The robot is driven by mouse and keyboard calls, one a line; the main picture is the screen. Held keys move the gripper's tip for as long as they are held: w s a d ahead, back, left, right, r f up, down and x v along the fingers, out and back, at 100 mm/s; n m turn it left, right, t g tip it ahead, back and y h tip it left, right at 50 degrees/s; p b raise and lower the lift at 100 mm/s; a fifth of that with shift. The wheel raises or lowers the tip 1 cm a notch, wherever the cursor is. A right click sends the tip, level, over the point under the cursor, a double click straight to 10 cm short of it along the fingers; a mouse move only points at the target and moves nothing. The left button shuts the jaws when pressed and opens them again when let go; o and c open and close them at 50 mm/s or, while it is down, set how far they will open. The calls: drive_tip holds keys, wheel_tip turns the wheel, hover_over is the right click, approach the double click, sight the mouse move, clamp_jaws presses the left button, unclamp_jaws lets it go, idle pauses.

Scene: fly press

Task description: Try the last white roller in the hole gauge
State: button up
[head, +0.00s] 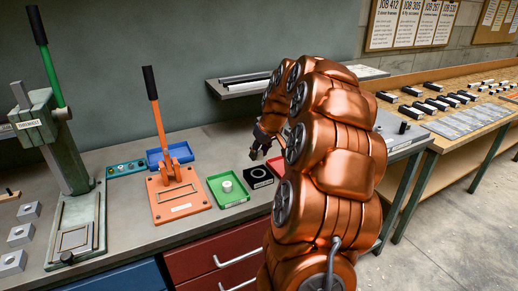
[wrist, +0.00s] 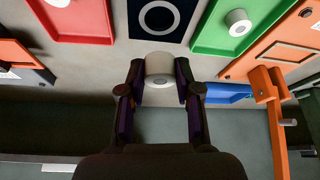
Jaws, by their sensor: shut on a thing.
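My gripper (wrist: 159,82) is shut on a white roller (wrist: 159,66), with one dark finger on each side of it. In the head view my gripper (head: 260,150) is small and dark, behind the gauge and partly covered by my arm; the held roller is not clear there. The hole gauge (head: 258,182), a dark square block with a pale ring, sits on the bench. In the wrist view the gauge (wrist: 140,33) lies just beyond the roller, which is not over the ring. Another white roller (head: 227,186) stands in the green tray (head: 240,199).
A red tray (wrist: 85,20), holding a white piece at the picture's edge, lies on the gauge's other side. A blue tray (head: 183,152) and the orange press (head: 170,170) stand to the left in the head view. A grey shelf (head: 230,91) is behind.

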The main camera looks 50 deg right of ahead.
drive_tip(key=shift+f, duration=1.6)
drive_tip(key=shift+f+b, duration=0.7)
drive_tip(key=shift+f, duration=0.35)
drive_tip(key=shift+b, duration=0.7)
drive_tip(key=shift+a+f+b, duration=0.1)
drive_tip(key=shift+f+b, duration=0.25)
drive_tip(key=shift+b, duration=0.65)
idle(1.3)
idle(0.4)
drive_tip(key=o, duration=1)
drive_tip(key=shift+c, duration=0.2)
drive_tip(key=shift+s+r, duration=0.1)
drive_tip(key=shift+r, duration=0.05)
drive_tip(key=v, duration=1.1)
drive_tip(key=shift+s+r, duration=0.15)
drive_tip(key=shift+r, duration=0.2)
